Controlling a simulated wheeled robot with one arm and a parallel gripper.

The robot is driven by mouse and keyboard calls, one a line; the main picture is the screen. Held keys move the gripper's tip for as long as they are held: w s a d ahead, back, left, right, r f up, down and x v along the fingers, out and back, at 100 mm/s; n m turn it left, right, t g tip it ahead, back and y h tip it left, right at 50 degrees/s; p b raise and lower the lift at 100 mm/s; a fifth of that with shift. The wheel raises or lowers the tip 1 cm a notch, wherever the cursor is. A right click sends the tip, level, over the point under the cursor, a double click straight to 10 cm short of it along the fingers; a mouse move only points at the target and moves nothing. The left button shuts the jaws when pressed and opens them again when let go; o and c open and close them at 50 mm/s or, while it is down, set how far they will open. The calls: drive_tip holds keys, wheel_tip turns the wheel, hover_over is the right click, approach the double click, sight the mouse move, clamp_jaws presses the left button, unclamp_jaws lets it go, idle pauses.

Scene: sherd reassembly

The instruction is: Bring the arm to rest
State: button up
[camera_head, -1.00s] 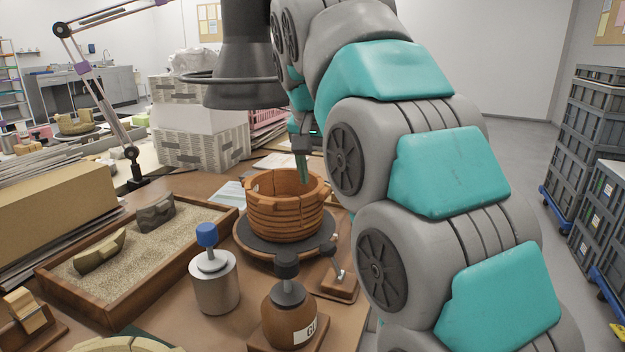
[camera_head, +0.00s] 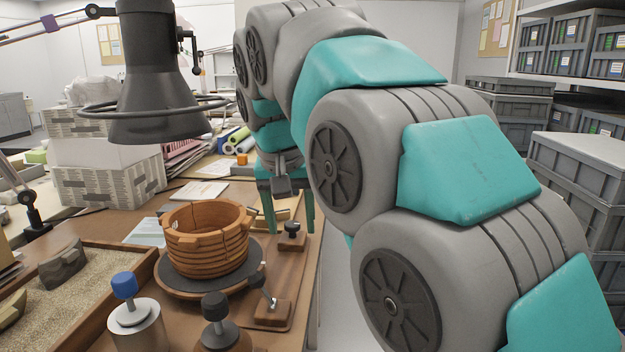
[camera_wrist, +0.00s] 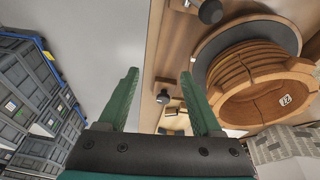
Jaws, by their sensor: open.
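My gripper (camera_head: 291,215) is at the right edge of the table, to the right of the reassembled pot. The orange-brown ribbed pot (camera_head: 206,242) sits upright on a dark round turntable (camera_head: 240,280), apart from the gripper. In the wrist view the pot (camera_wrist: 255,75) lies to the right of the fingers, and its inside with a small label is visible. My arm covers the right middle of the head view.
A dark lamp head (camera_head: 150,70) with a ring hangs over the table. A sand tray (camera_head: 70,285), a blue-capped canister (camera_head: 132,320) and stacked boxes (camera_head: 105,170) stand left. Grey crates (camera_head: 580,180) stand right. Bare floor (camera_wrist: 100,35) lies between table and crates.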

drive_tip(key=s+d+f+g, duration=0.1)
drive_tip(key=s+d+f, duration=0.45)
drive_tip(key=d, duration=0.25)
drive_tip(key=s+d+f+g, duration=0.2)
drive_tip(key=s+d+f, duration=0.4)
drive_tip(key=s+f, duration=0.3)
drive_tip(key=s+d+f+g, duration=0.2)
drive_tip(key=s+d+f, duration=0.4)
drive_tip(key=s+f, duration=0.4)
drive_tip(key=s, duration=0.6)
drive_tip(key=shift+d+f+y, duration=0.15)
drive_tip(key=shift+f+y, duration=0.1)
drive_tip(key=shift+y, duration=0.05)
